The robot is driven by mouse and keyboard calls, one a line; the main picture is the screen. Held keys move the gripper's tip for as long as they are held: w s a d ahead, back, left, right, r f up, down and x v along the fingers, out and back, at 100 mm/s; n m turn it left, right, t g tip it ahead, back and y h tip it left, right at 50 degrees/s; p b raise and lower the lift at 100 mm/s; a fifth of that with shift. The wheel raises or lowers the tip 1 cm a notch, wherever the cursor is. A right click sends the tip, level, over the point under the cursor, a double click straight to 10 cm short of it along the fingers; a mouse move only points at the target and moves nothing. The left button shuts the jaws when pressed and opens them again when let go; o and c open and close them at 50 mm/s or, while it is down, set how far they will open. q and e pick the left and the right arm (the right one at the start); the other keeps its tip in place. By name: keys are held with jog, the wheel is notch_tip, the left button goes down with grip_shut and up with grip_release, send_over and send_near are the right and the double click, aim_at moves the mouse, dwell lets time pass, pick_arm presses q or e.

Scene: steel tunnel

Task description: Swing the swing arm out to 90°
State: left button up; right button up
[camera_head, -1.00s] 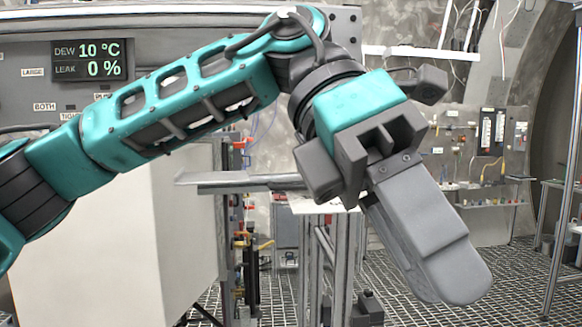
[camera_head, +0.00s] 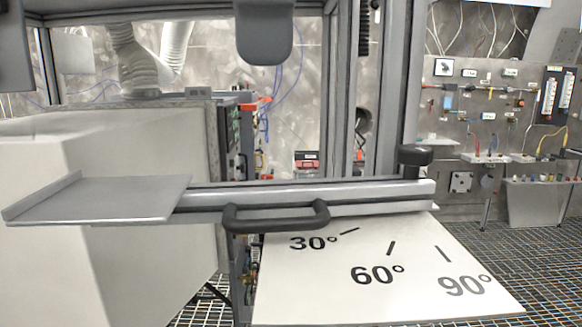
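The swing arm (camera_head: 350,192) is a grey metal bar lying nearly level across the picture. Its right end sits under a black knob (camera_head: 415,155) beside a grey post. Its left end carries a flat grey tray (camera_head: 100,199). A black bar handle (camera_head: 276,217) is on its near side. A white plate (camera_head: 420,235) below bears the marks 30°, 60° and 90°. The arm points left, short of the 30° mark. My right gripper is not in view.
A large pale box-shaped housing (camera_head: 130,265) stands under the tray at the left. Grey upright posts (camera_head: 392,90) rise behind the arm. A tool panel (camera_head: 500,110) is on the back right wall. Open grid floor (camera_head: 540,260) lies at the right.

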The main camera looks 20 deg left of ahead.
aim_at(264, 220)
pick_arm(q)
jog(key=f, duration=0.4)
jog(key=w+f, duration=0.1)
jog(key=f, duration=0.3)
jog(key=w+a+f+b, duration=0.1)
jog(key=f, duration=0.3)
jog(key=shift+f, duration=0.25)
grip_shut()
dwell(0.4)
